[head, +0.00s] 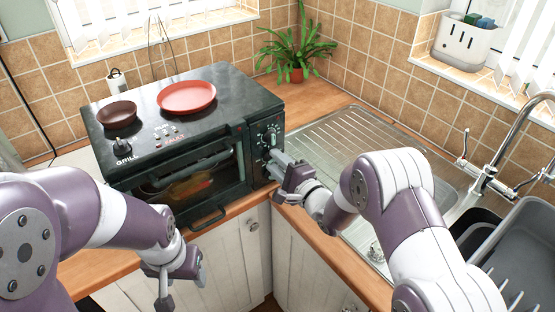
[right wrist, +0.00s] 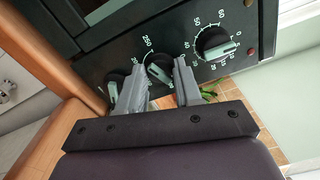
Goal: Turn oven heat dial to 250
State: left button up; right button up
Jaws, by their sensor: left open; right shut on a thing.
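The black toaster oven (head: 238,146) stands on the corner counter with its control panel facing my right arm. In the right wrist view the panel has a row of round black dials with grey grips. The middle one, the heat dial (right wrist: 159,68), has a printed scale with 250 near its upper left. My right gripper (head: 277,168) is at the panel; in the wrist view its two grey fingers (right wrist: 160,75) are closed around this dial's grip. The dial's exact pointer reading is unclear. My left gripper (head: 182,284) hangs open and empty in front of the cabinets.
A timer dial (right wrist: 214,44) and a lower dial (right wrist: 115,84) flank the held dial closely. A red plate (head: 187,97) and brown bowl (head: 117,115) sit on the oven. A plant (head: 297,50) and sink drainer (head: 365,140) are behind and right.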

jog(key=m+p, duration=0.1)
jog(key=m, duration=0.3)
jog(key=shift+f+m+p, duration=0.1)
jog(key=shift+m+p, duration=0.2)
jog(key=shift+m, duration=0.1)
dwell(0.5)
jog(key=o, duration=1)
jog(key=shift+o, duration=0.2)
jog(key=b+v, duration=0.1)
jog(key=v, duration=1.1)
jog(key=shift+s+d, duration=0.2)
jog(key=shift+s, duration=0.15)
